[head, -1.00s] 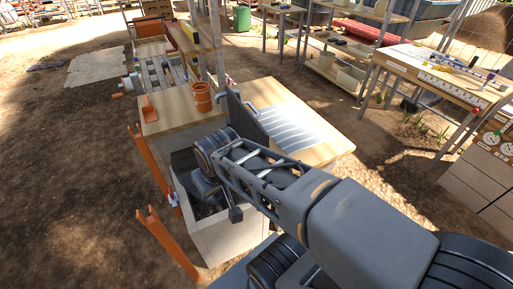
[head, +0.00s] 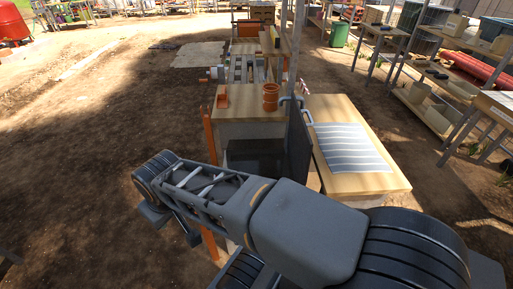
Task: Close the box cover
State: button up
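The box (head: 237,131) has a wooden top and an open compartment with a dark inside, partly hidden behind my arm. A dark flat panel (head: 299,145), which looks like the box cover, stands upright at the right edge of the opening. A grey bent handle shows near its top. My gripper (head: 172,224) is left of the box, over the dirt, well apart from the cover. Its dark finger parts show below the wrist, but their opening is unclear. I see nothing held in it.
An orange pot (head: 270,97) and an orange bracket (head: 222,97) stand on the box top. A striped grey sheet (head: 350,147) lies on the wooden surface at the right. Orange posts (head: 209,137) stand at the box's left side. Open dirt lies to the left.

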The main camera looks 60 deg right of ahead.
aim_at(300, 142)
jog(key=u, duration=1.65)
jog(key=k, duration=1.75)
jog(key=z, duration=2.5)
jog(key=k, duration=0.5)
jog(key=u, duration=1.1)
jog(key=i, duration=0.7)
jog(key=z, duration=1.05)
